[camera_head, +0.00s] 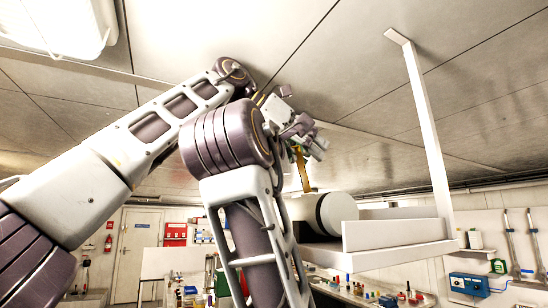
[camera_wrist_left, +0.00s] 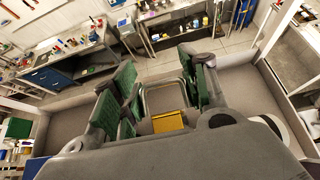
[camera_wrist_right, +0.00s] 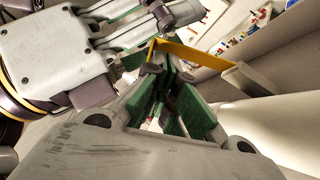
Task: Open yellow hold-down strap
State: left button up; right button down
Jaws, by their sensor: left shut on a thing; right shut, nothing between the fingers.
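The yellow hold-down strap (camera_head: 302,170) stands up from the pale cylinder (camera_head: 335,212) on a hanging white shelf. In the right wrist view the strap (camera_wrist_right: 205,54) runs across, with a bend near my right fingertips. In the head view both grippers crowd together and partly hide each other.
The white shelf (camera_head: 395,232) has a raised rim and hangs from a white post (camera_head: 425,120). The ceiling is close above my arms. A workbench (camera_head: 345,291) with small items lies below and behind. The right part of the shelf looks clear.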

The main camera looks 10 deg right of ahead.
pick_arm(q)
jog(key=shift+d+f, duration=0.3)
jog(key=shift+f, duration=0.35)
jog(key=shift+w, duration=0.1)
pick_arm(e)
jog(key=shift+w+d+r, duration=0.2)
jog(key=shift+w+d, duration=0.1)
jog(key=shift+d, duration=0.4)
pick_arm(q)
jog(key=o, duration=1.2)
jog(key=shift+o, duration=0.2)
jog(key=shift+w, duration=0.1)
pick_arm(e)
jog(key=shift+w, duration=0.1)
pick_arm(q)
jog(key=shift+r, duration=0.2)
jog(key=shift+a+r, duration=0.1)
jog(key=shift+a, duration=0.05)
